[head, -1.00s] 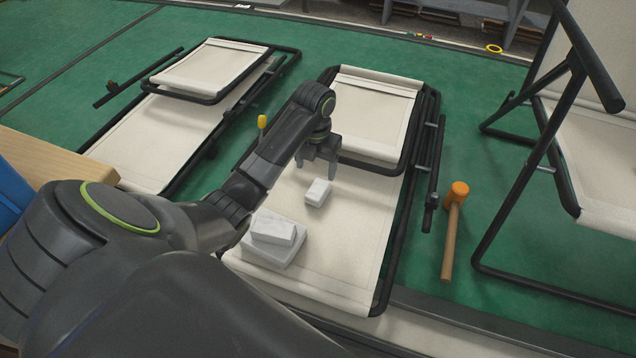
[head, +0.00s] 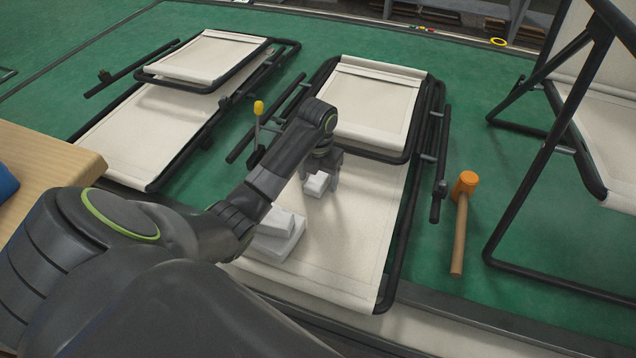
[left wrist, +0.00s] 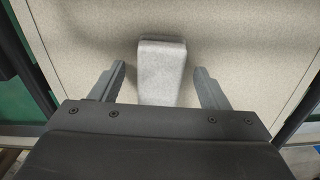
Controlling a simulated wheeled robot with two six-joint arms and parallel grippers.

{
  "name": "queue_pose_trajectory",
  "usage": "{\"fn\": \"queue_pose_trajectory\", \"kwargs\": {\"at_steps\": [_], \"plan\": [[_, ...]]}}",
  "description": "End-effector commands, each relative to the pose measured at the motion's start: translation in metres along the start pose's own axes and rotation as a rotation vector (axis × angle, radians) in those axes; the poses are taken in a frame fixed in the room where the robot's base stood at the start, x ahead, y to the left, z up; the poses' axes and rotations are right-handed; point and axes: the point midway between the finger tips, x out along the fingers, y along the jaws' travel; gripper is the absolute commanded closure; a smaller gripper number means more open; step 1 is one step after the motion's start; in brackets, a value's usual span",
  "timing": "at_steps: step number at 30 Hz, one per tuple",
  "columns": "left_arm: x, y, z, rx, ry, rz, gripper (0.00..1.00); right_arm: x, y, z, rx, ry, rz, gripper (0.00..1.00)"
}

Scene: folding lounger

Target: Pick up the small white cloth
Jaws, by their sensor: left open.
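The small white cloth (head: 316,184) lies folded on the cream fabric of the middle folded lounger (head: 348,262). My left gripper (head: 322,178) is open above it, with its fingers reaching down around the cloth in the head view. In the left wrist view the cloth (left wrist: 162,72) sits between the two spread fingers (left wrist: 160,85), with a gap on each side. Larger white folded cloths (head: 276,238) lie stacked on the same fabric nearer to me, partly hidden by my left arm. My right gripper is not in view.
An orange-headed mallet (head: 460,225) lies on the green floor to the right. Another folded lounger (head: 140,138) lies to the left, and an unfolded one (head: 590,125) stands at the right. A wooden tabletop (head: 45,170) is at the left edge. A yellow-topped lever (head: 258,110) rises behind my arm.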

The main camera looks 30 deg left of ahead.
Motion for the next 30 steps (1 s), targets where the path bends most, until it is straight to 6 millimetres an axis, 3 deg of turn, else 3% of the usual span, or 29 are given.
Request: {"fn": "queue_pose_trajectory", "kwargs": {"at_steps": [8, 20, 30], "plan": [[0.004, 0.0, 0.0, 0.0, -0.001, 0.001, 0.31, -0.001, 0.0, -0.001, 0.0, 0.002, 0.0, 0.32], [0.004, 0.0, 0.0, 0.0, -0.001, 0.001, 0.79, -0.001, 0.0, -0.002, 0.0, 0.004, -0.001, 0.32], [-0.007, 0.0, 0.001, 0.0, -0.004, 0.001, 0.79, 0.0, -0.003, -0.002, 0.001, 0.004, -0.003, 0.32]]}}
